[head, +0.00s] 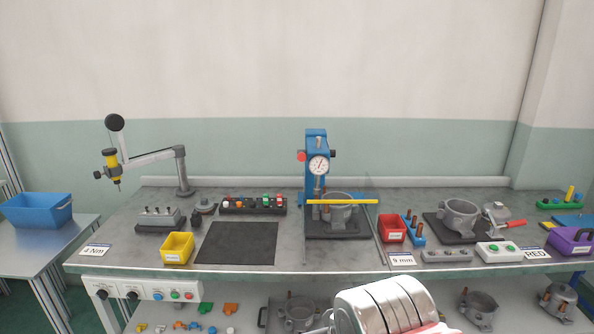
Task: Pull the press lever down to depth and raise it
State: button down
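The blue press (316,145) stands at the back middle of the bench, with a round dial gauge (319,165) on its front. A red knob (301,156) shows at the press's left side, level with the gauge, and looks like the lever's end; the lever's arm is too small to make out. A grey metal housing (341,213) sits on the dark base under the press. A yellow bar (343,201) crosses in front of it. My gripper's fingers do not show. A silver rounded part at the bottom edge seems to be my arm, well in front of the press.
A clear panel (372,215) stands right of the press. A red bin (392,229) and a blue holder (414,231) are beside it. A dark mat (237,243) and yellow bin (177,247) lie left. A jointed arm tool (150,157) stands at the left back.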

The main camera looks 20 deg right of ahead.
aim_at(302, 154)
jog(key=k, duration=1.3)
jog(key=u, duration=0.65)
jog(key=i, duration=2.55)
jog(key=z, duration=0.7)
